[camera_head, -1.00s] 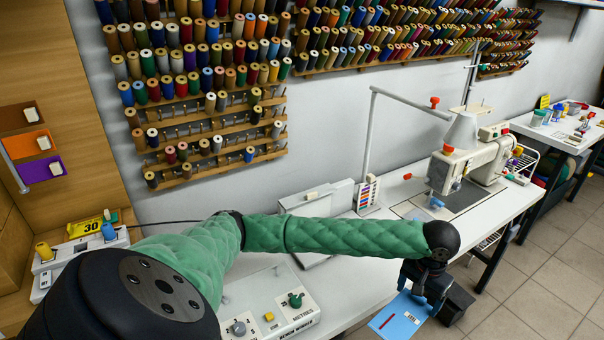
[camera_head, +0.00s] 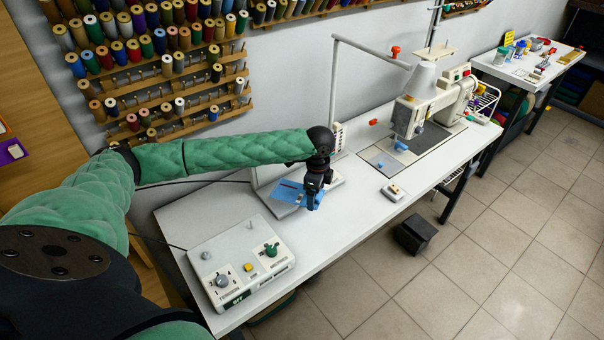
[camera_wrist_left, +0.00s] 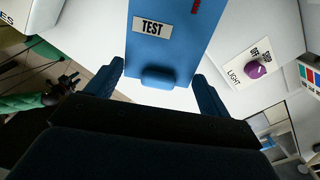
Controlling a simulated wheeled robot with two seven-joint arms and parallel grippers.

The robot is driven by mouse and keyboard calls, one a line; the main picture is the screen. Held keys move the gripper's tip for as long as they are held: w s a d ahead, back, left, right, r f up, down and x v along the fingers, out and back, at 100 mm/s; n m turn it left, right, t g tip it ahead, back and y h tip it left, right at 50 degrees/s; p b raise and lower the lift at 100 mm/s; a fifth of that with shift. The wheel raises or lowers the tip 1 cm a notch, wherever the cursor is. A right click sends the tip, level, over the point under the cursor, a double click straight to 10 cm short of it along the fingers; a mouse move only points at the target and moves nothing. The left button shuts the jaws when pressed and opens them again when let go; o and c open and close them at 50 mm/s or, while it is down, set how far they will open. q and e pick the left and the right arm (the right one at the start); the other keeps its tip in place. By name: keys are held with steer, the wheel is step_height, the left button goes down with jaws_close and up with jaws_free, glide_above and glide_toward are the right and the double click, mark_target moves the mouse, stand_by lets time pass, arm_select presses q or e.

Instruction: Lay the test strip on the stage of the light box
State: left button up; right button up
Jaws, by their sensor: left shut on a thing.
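The test strip (camera_head: 288,191) is a flat blue sheet. In the left wrist view the test strip (camera_wrist_left: 178,52) shows a white TEST label, a red mark and a raised blue tab. My left gripper (camera_head: 313,201) is shut on this tab; its blue fingers (camera_wrist_left: 157,80) stand on both sides of it. The light box (camera_head: 336,186) is pale, under and behind the strip, and partly hidden by my gripper. Its purple light knob (camera_wrist_left: 255,69) shows right of the strip. Whether the strip touches the stage cannot be told. My right gripper (camera_wrist_left: 66,86) is small and dark in the left wrist view.
A control box (camera_head: 238,268) with a grey and a green knob stands at the table's near left. A small device (camera_head: 393,191) lies right of the light box. The sewing machine (camera_head: 425,105) stands further right. A black box (camera_head: 415,233) is on the floor.

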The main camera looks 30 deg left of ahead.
arm_select(q)
steer(key=a+m, duration=0.2)
steer(key=w+a+m+p, duration=0.1)
steer(key=a+m, duration=0.1)
steer(key=w+a+r+m+p, duration=0.1)
steer(key=a+m, duration=0.1)
steer(key=shift+m, duration=0.3)
arm_select(e)
steer(key=s+d+f, duration=0.2)
steer(key=s+f, duration=0.2)
steer(key=f, duration=0.2)
steer(key=shift+d+f, duration=0.35)
steer(key=shift+f, duration=0.05)
steer(key=shift+s+d, duration=0.1)
steer(key=shift+s, duration=0.05)
